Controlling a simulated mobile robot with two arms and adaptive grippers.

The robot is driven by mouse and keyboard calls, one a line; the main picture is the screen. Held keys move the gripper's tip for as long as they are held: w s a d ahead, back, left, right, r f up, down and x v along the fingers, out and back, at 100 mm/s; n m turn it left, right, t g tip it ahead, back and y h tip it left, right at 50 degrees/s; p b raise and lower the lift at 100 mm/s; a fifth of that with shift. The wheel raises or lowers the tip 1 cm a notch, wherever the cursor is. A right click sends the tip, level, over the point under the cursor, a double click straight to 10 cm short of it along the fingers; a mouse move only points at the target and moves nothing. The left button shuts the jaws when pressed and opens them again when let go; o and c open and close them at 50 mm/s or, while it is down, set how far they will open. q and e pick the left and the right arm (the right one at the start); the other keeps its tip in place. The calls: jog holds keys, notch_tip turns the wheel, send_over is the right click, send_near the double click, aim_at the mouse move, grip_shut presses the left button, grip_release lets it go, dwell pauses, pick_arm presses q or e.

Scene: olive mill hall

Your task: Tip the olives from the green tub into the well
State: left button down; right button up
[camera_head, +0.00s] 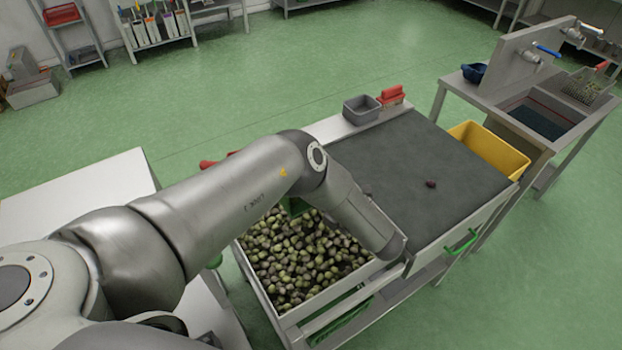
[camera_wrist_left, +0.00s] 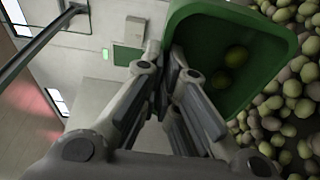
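The green tub (camera_wrist_left: 225,55) is in the left wrist view, tilted, with two green olives (camera_wrist_left: 230,67) showing inside it. My left gripper (camera_wrist_left: 172,62) is closed at the tub's rim and appears to hold it. The well (camera_head: 291,318) is full of green and dark olives (camera_head: 300,255) in the head view. A small green part of the tub (camera_head: 295,206) shows under my left arm, over the far side of the well. My arm hides the left gripper and most of the tub in that view. My right gripper is in neither view.
A grey sorting surface (camera_head: 410,165) adjoins the well, with one dark olive (camera_head: 431,184) on it. A grey bin (camera_head: 361,109) and a red object (camera_head: 391,95) stand at its far edge. A yellow tub (camera_head: 490,150) is at its right. A white table (camera_head: 75,205) stands left.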

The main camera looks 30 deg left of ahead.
pick_arm(q)
jog(key=shift+s+d+f+n+t+y+p, duration=0.15)
jog(key=shift+s+d+t+y+p, duration=0.1)
jog(key=shift+d+y, duration=0.35)
jog(key=shift+s+d+f+n+t+y+p, duration=0.1)
jog(key=shift+s+d+f+t+y+p, duration=0.15)
jog(key=shift+d+y, duration=0.3)
jog(key=shift+s+d+f+n+t+y+p, duration=0.1)
jog(key=shift+s+d+y+p, duration=0.25)
jog(key=shift+y, duration=0.4)
dwell(1.2)
